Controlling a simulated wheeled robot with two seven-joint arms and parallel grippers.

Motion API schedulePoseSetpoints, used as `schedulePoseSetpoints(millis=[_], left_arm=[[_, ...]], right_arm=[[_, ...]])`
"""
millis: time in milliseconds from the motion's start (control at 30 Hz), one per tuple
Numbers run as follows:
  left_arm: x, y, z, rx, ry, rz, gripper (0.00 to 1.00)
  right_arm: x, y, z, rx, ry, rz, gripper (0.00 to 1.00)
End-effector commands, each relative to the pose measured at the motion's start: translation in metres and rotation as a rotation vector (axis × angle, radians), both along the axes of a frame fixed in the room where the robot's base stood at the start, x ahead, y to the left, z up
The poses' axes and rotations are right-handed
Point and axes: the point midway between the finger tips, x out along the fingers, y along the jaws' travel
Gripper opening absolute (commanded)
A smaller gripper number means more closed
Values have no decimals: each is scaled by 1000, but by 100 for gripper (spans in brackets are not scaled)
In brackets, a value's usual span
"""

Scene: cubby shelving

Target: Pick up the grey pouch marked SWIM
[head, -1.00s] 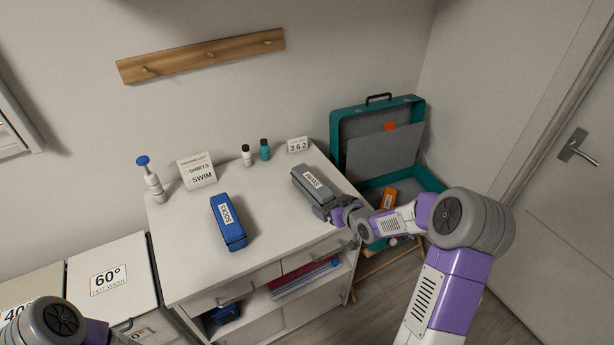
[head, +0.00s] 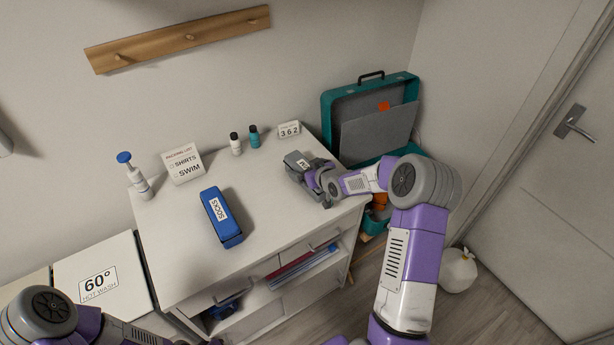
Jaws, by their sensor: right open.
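The grey pouch (head: 295,160) lies on the right part of the white dresser top. Its label is partly covered by my right gripper (head: 312,177), which is over the pouch's near end. The right gripper is open with its fingers at the pouch; I cannot tell whether they touch it.
A blue SOCKS pouch (head: 222,218) lies left on the dresser top (head: 180,260). A pump bottle (head: 136,178), a packing list card (head: 183,165), two small bottles (head: 254,137) and a 362 block (head: 289,131) stand at the back. An open teal suitcase (head: 329,115) stands right.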

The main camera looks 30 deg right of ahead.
Motion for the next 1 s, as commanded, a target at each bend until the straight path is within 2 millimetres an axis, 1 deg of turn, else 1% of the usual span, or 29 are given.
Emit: schedulePoseSetpoints(millis=[200, 233, 667, 700, 933, 967, 1000], left_arm=[[0, 0, 0, 0, 0, 0, 43], [0, 0, 0, 0, 0, 0, 43], [0, 0, 0, 0, 0, 0, 43], [0, 0, 0, 0, 0, 0, 43], [0, 0, 1, 0, 0, 0, 43], [0, 0, 1, 0, 0, 0, 43], [0, 0, 2, 0, 0, 0, 43]], right_arm=[[2, 0, 0, 0, -1, -1, 99], [1, 0, 0, 0, -1, -1, 98], [1, 0, 0, 0, -1, 0, 32], [2, 0, 1, -1, -3, 0, 29], [2, 0, 3, -1, -4, 0, 29], [2, 0, 6, -2, -4, 0, 22], [2, 0, 10, -2, -6, 0, 22]])
